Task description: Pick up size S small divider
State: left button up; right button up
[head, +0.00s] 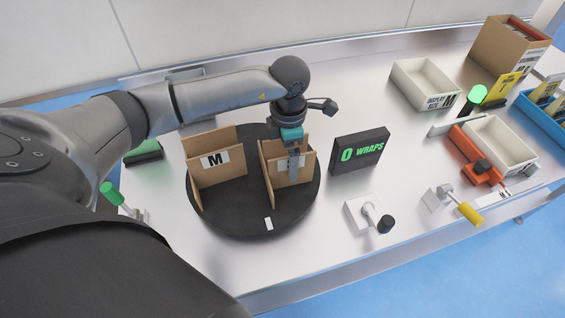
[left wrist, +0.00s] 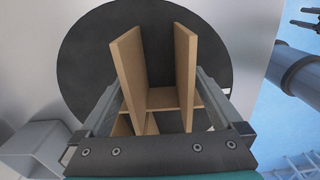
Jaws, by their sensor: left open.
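Two cardboard dividers stand upright on the round black turntable (head: 240,226). The left divider (head: 222,175) has a white label reading M. The right divider (head: 272,180) also has a white label, but my gripper covers its lettering, so I cannot read its size. My left gripper (head: 294,178) points down at this right divider. In the left wrist view, the open fingers (left wrist: 158,105) are on either side of a divider (left wrist: 184,75) with two parallel panels and a cross panel. I cannot tell whether the fingers touch it.
A black O WRAPS box (head: 360,152) stands close right of the turntable. A white lever base (head: 357,212) is in front. A cream bin (head: 424,84), an orange device (head: 466,150) and a cardboard box (head: 508,45) stand farther right.

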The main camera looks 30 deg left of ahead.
pick_arm(q)
jog(key=c, duration=1.3)
jog(key=shift+r, duration=0.1)
